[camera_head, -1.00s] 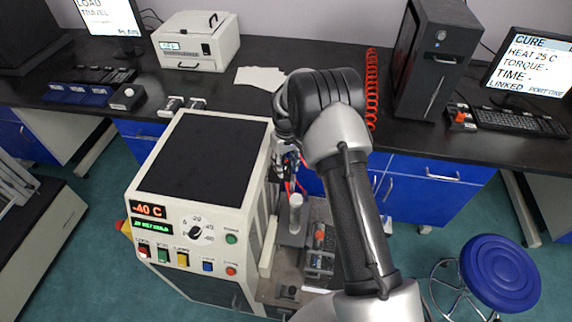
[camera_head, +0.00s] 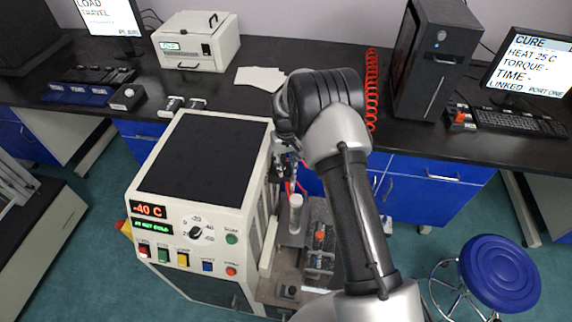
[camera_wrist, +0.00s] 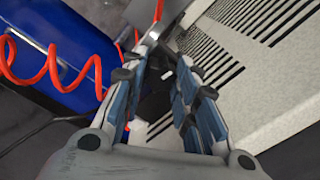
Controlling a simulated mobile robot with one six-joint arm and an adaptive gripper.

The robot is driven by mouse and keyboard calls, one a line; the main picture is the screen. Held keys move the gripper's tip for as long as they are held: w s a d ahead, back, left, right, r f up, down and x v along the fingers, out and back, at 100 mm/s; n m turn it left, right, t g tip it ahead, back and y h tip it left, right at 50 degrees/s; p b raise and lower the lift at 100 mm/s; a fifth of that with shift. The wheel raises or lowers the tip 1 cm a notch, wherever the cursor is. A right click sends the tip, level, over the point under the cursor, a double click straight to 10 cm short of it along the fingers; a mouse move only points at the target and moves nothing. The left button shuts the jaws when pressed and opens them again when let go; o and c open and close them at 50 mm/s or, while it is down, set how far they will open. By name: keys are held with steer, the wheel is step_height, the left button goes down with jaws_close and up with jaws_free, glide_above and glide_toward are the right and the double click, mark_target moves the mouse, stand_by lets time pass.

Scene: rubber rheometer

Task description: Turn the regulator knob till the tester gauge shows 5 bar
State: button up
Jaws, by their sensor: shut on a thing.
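In the wrist view, my gripper (camera_wrist: 166,72) has its blue-padded fingers closed around a small dark part between the fingertips. It sits where the regulator knob would be, but the fingers hide most of it and I cannot make out its shape. A grey metal piece (camera_wrist: 178,14) lies just beyond the fingertips, with a red hose beside it. In the head view, my gripper (camera_head: 284,158) is beside the right side of the white tester cabinet (camera_head: 262,205), mostly hidden by my arm. I see no readable gauge face in either view.
The cabinet's front has a dial (camera_head: 196,232), coloured buttons and a red display (camera_head: 150,210) showing -40 C. A vented light panel (camera_wrist: 255,75) is right of the fingers. A coiled red hose (camera_wrist: 60,75) hangs left, before a blue surface. A blue stool (camera_head: 500,275) stands right.

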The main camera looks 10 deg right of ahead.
mark_target(286, 167)
steer(key=shift+m, duration=2.6)
steer(key=o, duration=1.1)
steer(key=shift+c, duration=0.2)
steer(key=shift+r, duration=0.1)
step_height(286, 167, up, 12)
